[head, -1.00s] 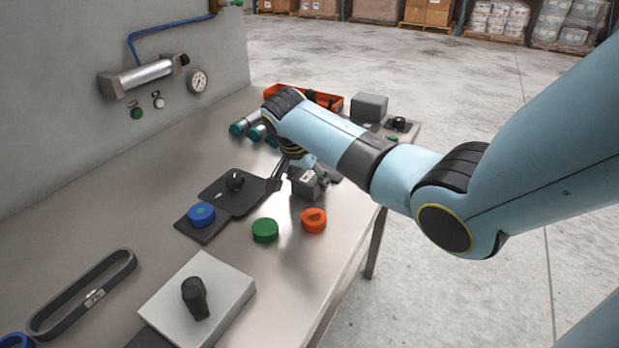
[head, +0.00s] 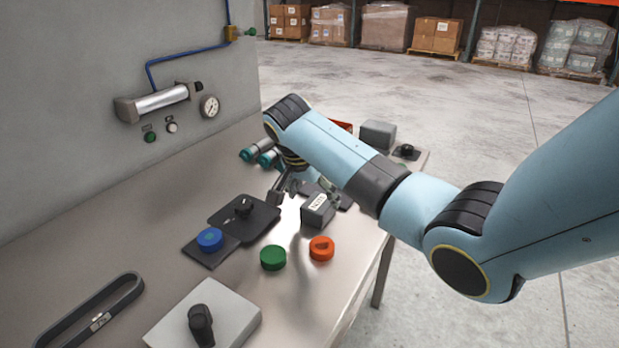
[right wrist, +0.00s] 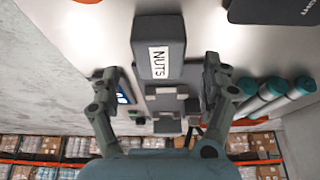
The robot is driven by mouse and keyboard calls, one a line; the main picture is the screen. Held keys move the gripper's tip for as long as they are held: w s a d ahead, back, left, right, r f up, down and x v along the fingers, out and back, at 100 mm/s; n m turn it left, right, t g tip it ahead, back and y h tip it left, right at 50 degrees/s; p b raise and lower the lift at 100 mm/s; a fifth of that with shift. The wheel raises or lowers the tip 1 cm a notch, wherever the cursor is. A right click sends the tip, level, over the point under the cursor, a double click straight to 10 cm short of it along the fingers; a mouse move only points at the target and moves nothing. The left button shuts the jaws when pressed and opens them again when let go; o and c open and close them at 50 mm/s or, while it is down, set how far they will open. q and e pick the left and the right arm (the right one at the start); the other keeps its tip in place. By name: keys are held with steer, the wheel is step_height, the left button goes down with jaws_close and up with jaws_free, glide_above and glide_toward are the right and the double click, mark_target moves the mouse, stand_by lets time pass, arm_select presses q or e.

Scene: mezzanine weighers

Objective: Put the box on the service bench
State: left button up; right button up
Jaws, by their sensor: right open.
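The box, a small grey block with a white NUTS label (head: 318,211), rests on the metal service bench (head: 150,232), near its right edge behind the orange disc. In the right wrist view the box (right wrist: 176,23) lies ahead of the fingertips with its label facing the camera. My right gripper (head: 300,190) is just behind the box, its fingers spread and empty. The right wrist view shows the two fingers (right wrist: 158,78) apart, with the box beyond them. My forearm hides part of the bench behind. My left gripper is not in view.
Green (head: 273,257), orange (head: 321,248) and blue (head: 209,239) discs lie near the box. A black tray (head: 262,222), a grey panel with a black knob (head: 201,326), teal-capped cylinders (head: 258,152) and a grey block (head: 377,134) also occupy the bench. The left middle is bare.

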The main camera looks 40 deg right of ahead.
steer(key=v, duration=0.7)
stand_by(0.4)
